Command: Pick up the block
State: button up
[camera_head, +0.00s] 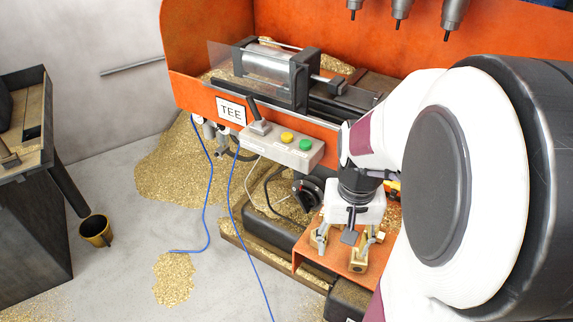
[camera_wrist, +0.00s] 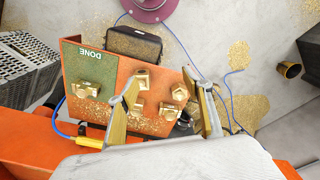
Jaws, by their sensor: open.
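Several brass blocks lie on an orange tray (camera_wrist: 118,70). In the wrist view, one block (camera_wrist: 180,92) and a second block (camera_wrist: 168,109) show between my fingers. A third block (camera_wrist: 142,78) lies near the left fingertip, and another (camera_wrist: 137,108) is beside the left finger. One more block (camera_wrist: 88,89) sits on the green area marked DONE. My gripper (camera_head: 345,246) is open above the tray, its fingers pointing down, and holds nothing. In the head view a block (camera_head: 357,267) shows under the right finger; the gripper hides others.
The orange machine (camera_head: 205,98) with its control box (camera_head: 280,143) stands behind the tray. A blue cable (camera_head: 237,205) hangs to the floor. Brass chips cover parts of the floor and tray. A brass-coloured cup (camera_head: 96,231) and a dark table (camera_head: 35,180) are at left.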

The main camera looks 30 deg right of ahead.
jog(key=m, duration=0.2)
send_over(359, 258)
jog(key=s+a, duration=0.2)
notch_tip(359, 258, down, 7)
jog(key=shift+w+d+f, duration=0.2)
jog(key=shift+w+d, duration=0.95)
jog(key=shift+d, duration=0.25)
jog(key=shift+f, duration=0.1)
jog(key=shift+f, duration=1.2)
jog(key=shift+f, duration=2.6)
jog(key=shift+w, duration=0.1)
grip_shut()
